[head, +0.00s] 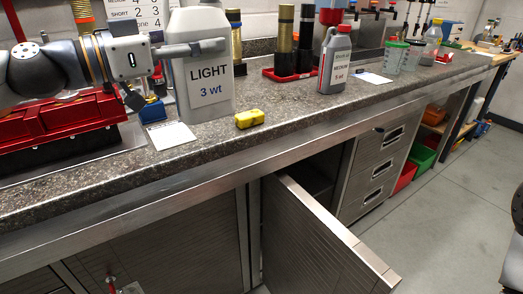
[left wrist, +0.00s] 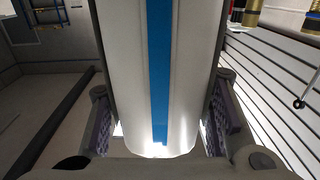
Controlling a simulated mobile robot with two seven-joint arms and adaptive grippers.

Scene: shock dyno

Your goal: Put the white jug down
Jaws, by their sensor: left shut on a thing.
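The white jug (head: 205,95), labelled "LIGHT 3 wt", is upright over the stone counter at the left of the head view. My left gripper (head: 188,50) is shut around its upper body, with one finger across the front above the label. In the left wrist view the jug (left wrist: 130,80), with a blue stripe, stands between the two finger pads. The jug's base is close to the counter top (head: 280,112); I cannot tell whether it touches. My right gripper is not in view.
A yellow block (head: 250,118) lies just right of the jug, and a white card (head: 172,135) lies at its front left. A red tool chest (head: 60,120) is at the left. A grey bottle (head: 334,65) stands further right. A cabinet door (head: 325,240) hangs open below.

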